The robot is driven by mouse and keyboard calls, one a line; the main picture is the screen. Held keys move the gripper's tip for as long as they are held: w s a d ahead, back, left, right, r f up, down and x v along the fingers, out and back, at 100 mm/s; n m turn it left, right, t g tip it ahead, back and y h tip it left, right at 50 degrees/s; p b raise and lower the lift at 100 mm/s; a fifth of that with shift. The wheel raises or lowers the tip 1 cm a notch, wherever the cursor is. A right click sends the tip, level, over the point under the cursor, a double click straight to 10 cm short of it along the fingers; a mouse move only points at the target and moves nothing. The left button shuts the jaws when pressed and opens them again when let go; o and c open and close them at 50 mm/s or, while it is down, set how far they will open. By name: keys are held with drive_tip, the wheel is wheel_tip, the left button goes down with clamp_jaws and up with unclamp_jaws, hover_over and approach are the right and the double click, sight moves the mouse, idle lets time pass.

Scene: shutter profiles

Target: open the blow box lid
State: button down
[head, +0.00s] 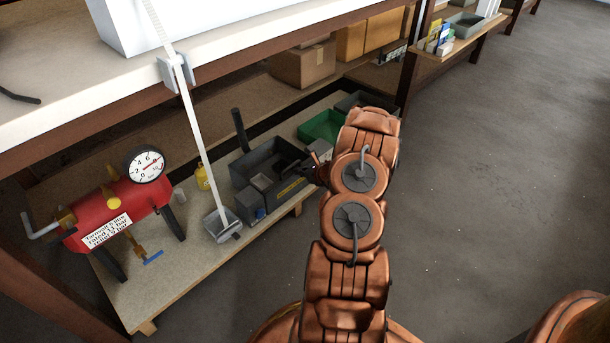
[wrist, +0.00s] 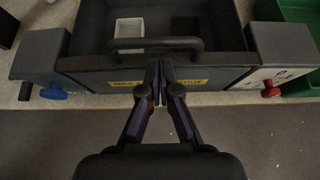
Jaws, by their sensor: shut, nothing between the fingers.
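The blow box is a dark grey box (head: 243,172) on the low wooden shelf. In the wrist view its front wall (wrist: 100,75) carries a yellow label, partly covered by my fingers. A dark bar handle (wrist: 125,43) spans the front edge. Inside the box show a white tray and a grey tray; I cannot make out a separate lid panel. My gripper (wrist: 158,65) is shut and empty, its fingertips at the front wall just below the handle bar. Whether they touch it I cannot tell. In the head view my arm partly hides the fingers.
Grey side blocks with a blue knob (wrist: 52,92) and a red knob (wrist: 270,91) flank the box. A red tank with a gauge (head: 118,213) stands left. A white bench (head: 70,80) overhangs the shelf. The floor at right is clear.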

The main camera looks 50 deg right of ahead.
drive_tip(key=x, duration=0.2)
drive_tip(key=shift+w+f, duration=0.15)
drive_tip(key=shift+w, duration=0.1)
